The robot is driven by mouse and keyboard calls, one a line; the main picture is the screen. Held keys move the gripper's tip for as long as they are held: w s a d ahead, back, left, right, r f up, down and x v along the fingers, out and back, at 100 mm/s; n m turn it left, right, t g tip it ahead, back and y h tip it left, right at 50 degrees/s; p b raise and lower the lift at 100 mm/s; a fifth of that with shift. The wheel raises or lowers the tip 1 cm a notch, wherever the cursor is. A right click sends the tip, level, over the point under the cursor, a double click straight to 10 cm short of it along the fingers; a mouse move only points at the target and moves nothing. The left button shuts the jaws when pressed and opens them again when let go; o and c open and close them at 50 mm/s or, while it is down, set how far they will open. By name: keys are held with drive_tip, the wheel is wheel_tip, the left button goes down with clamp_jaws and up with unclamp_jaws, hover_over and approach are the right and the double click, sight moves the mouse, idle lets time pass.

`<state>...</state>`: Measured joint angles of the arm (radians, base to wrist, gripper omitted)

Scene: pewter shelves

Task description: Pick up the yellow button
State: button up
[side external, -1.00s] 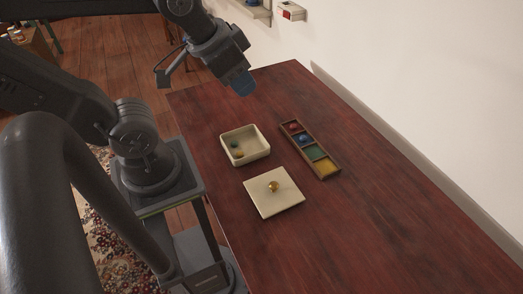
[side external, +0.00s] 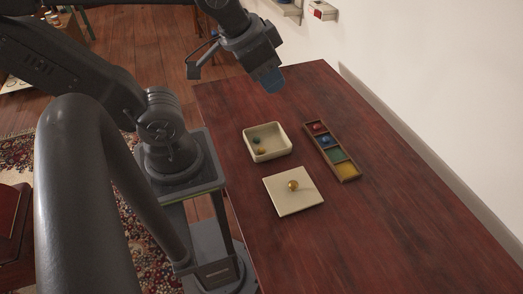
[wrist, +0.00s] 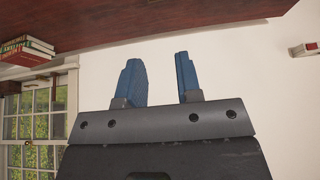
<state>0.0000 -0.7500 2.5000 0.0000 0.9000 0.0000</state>
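A small yellow button (side external: 262,151) lies inside the cream square box (side external: 287,150) on the dark red table, near a teal button (side external: 256,140). The box is open on top. A cream square lid (side external: 305,206) with a gold knob (side external: 293,185) lies flat in front of it. My gripper (side external: 272,80) is up near the table's far end, beyond the box and well apart from it. In the wrist view its two blue fingers (wrist: 159,62) are spread with nothing between them; the buttons are not in that view.
A narrow wooden tray (side external: 345,178) right of the box has red, blue, green and yellow compartments; small red and blue pieces sit in it. A white wall runs along the table's right side. The table's near right part (side external: 400,235) is clear.

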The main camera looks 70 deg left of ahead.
drive_tip(key=n+g, duration=0.6)
drive_tip(key=n, duration=1.2)
hover_over(261, 149)
wheel_tip(261, 149, down, 20)
drive_tip(key=f, duration=0.1)
drive_tip(key=shift+f, duration=6.65)
drive_tip(key=shift+c, duration=0.3)
clamp_jaws()
drive_tip(key=shift+r, duration=0.1)
